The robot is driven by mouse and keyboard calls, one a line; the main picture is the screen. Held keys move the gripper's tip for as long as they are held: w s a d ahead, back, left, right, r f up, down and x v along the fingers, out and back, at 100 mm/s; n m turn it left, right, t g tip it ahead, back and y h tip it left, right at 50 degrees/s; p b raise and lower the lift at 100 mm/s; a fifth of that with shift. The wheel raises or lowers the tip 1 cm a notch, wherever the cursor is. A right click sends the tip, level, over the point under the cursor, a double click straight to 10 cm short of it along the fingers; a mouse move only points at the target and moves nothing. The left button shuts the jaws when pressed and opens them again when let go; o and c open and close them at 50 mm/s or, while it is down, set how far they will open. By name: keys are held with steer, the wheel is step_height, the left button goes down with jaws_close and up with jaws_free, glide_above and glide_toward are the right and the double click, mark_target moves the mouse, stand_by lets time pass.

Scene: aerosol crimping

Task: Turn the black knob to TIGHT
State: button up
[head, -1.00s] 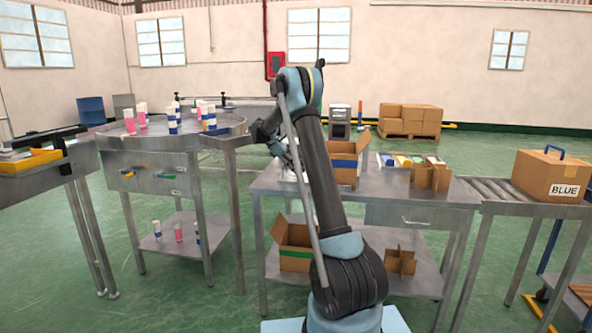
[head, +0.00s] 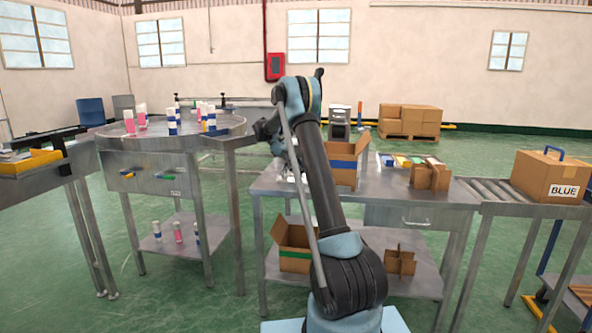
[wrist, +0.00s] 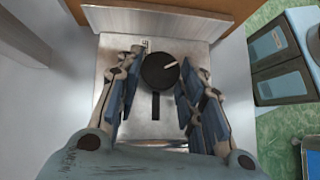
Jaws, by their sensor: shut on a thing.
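The black knob (wrist: 159,70) is round and sits on a pale metal plate (wrist: 150,130). A white pointer line on its top points to the right and slightly up in the wrist view. A small dark marking lies at the plate's upper left, too small to read, and a black bar shows below the knob. My gripper (wrist: 158,77) has one blue-padded finger on each side of the knob and is shut on it. In the head view my gripper (head: 270,132) is at the left end of the packing table, and the knob is hidden there.
A brown cardboard edge (wrist: 215,15) stands close beyond the plate. The metal table (head: 385,198) carries an open blue-striped box (head: 344,172) and cardboard dividers (head: 430,176). A round table with cans (head: 172,122) stands to the left.

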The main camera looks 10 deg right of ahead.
steer(key=o, duration=1.1)
steer(key=shift+w, duration=0.1)
steer(key=shift+c, duration=0.2)
step_height(320, 180, up, 10)
steer(key=shift+f, duration=0.1)
